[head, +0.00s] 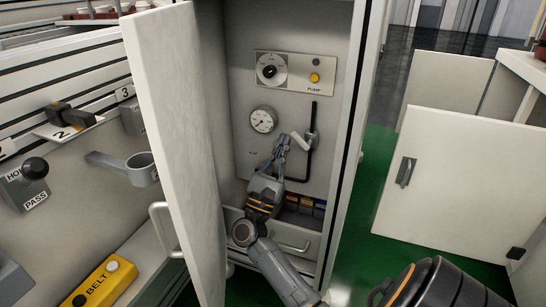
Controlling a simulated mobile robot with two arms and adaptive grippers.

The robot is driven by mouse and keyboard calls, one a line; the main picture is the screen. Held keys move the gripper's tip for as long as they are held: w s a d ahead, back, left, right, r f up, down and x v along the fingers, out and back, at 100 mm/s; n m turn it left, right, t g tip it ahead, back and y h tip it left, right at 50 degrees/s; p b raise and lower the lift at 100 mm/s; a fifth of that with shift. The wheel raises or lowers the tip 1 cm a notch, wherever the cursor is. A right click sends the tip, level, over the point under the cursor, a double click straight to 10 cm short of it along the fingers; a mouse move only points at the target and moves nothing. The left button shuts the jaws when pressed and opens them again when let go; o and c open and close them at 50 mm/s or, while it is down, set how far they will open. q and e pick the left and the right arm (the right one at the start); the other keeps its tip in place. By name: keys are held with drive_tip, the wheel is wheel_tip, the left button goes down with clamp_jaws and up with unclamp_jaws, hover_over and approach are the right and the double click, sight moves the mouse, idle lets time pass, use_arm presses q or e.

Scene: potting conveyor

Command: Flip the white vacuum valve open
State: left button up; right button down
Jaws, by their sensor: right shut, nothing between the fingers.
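The white vacuum valve handle (300,141) sits on the black pipe at the back of the open cabinet, right of the round gauge (263,119). It looks tilted across the pipe. My right gripper (283,140) is inside the cabinet, just left of the handle and close to it. Its fingers are shut with nothing between them. I cannot tell whether they touch the handle. My left gripper is not in view.
The open cabinet door (170,130) stands left of my arm. A pump panel (294,73) with a dial and yellow button is above. A drawer (275,238) lies below. Left is a bench with a yellow belt box (105,282). A white panel (460,185) stands right.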

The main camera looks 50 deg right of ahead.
drive_tip(key=r+m, duration=0.1)
drive_tip(key=r+g+b, duration=0.1)
drive_tip(key=s+r+m+g, duration=0.1)
drive_tip(key=shift+d+m+b, duration=0.3)
idle(0.3)
idle(0.5)
idle(0.7)
wheel_tip(320, 180, up, 10)
idle(0.4)
idle(0.5)
